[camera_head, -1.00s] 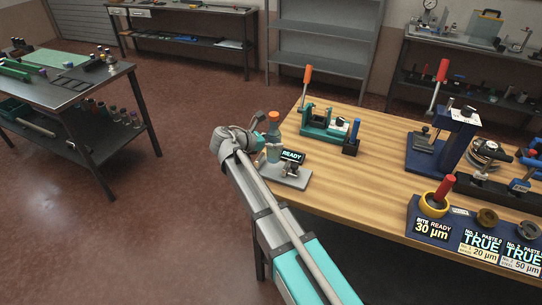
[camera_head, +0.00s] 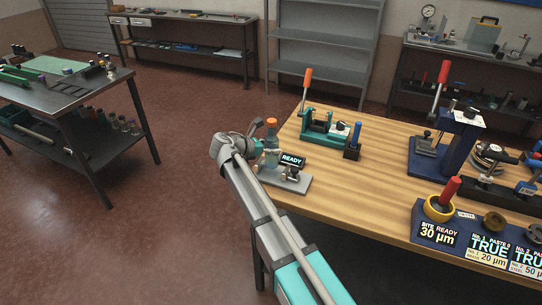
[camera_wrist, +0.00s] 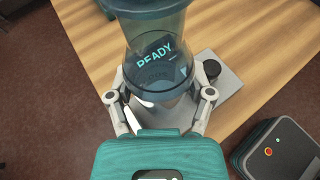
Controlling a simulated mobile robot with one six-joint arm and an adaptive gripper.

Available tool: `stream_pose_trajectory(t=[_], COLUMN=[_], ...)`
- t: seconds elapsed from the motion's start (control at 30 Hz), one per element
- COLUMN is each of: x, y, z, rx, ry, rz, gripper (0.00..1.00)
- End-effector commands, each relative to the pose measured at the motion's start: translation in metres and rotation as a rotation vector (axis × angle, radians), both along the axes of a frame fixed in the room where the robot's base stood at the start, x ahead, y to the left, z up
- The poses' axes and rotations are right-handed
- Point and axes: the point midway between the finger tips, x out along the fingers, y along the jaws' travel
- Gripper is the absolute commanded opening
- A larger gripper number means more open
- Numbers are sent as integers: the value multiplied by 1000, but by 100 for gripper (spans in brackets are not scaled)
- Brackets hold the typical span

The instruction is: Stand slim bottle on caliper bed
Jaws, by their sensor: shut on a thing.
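The slim bottle (camera_head: 271,142) is bluish and see-through with an orange cap, upright at the near left corner of the wooden table. My gripper (camera_head: 262,160) is shut on it from the left. In the wrist view the bottle (camera_wrist: 150,50) fills the top middle, with my gripper's fingers (camera_wrist: 160,106) on either side. The caliper bed (camera_head: 292,184) is a grey plate with a dark READY display (camera_head: 292,160); its plate also shows in the wrist view (camera_wrist: 228,88). The bottle is over or at the bed's left part; I cannot tell whether its base touches.
A teal fixture (camera_head: 322,128) with an orange lever and a small dark holder (camera_head: 353,150) stand behind the bed. A blue press (camera_head: 445,150) and a blue display block (camera_head: 430,222) stand to the right. The table's middle is clear.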

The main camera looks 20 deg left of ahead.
Motion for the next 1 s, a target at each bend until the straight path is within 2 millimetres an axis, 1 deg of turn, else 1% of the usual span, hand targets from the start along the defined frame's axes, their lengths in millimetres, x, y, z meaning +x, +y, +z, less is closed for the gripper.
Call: stream_pose_trajectory(t=[0.03,0.1,0.3,0.73,0.9,0.93,1.0], x=[0,0,0,-1,-1,-1,-1], y=[0,0,0,1,1,1,1], z=[-9,-15,-28,-30,-34,-34,-33], rx=[0,0,0,0,0,0,0], ry=[0,0,0,0,0,0,0], rz=[0,0,0,1,1,1,1], gripper=[22,22,22,22,22,70,83])
